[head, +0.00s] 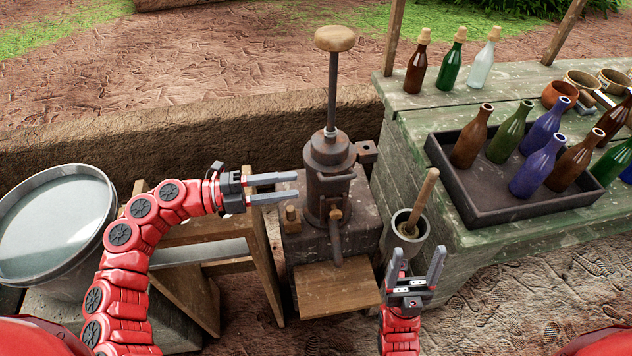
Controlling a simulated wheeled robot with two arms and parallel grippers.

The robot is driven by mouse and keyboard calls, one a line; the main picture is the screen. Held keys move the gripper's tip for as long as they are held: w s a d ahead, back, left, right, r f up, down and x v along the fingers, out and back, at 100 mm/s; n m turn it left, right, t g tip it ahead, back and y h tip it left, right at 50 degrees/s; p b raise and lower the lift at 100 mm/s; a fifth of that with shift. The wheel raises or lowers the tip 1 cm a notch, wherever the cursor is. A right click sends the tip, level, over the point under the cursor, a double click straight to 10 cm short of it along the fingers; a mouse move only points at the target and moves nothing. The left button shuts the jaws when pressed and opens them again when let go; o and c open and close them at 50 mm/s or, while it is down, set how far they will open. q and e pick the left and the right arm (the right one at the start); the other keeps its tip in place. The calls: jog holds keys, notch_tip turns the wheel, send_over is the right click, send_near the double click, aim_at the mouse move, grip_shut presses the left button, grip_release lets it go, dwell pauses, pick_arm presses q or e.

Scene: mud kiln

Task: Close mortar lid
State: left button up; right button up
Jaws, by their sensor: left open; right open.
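A dark metal cylinder (328,185) stands upright on a stone block (365,225) near the middle. Its round cap (328,148) sits on top, and a rod with a wooden knob (334,39) rises from it. A round mortar (406,246) with a wooden pestle (424,198) leaning in it stands to the right; I see no separate lid on it. My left gripper (297,187) is open and empty, its fingers pointing right, just left of the cylinder. My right gripper (417,258) is open and empty, fingers pointing up, in front of the mortar and partly hiding its lower part.
A wooden board (337,288) juts out in front of the block. A wooden stand (262,236) and a grey-lidded bucket (53,223) are on the left. On the right, a green table (408,100) bears a dark tray (487,213) with several bottles. Open ground lies at bottom right.

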pick_arm(q)
jog(key=s+a, duration=0.1)
jog(key=a, duration=0.6)
jog(key=shift+s, duration=0.2)
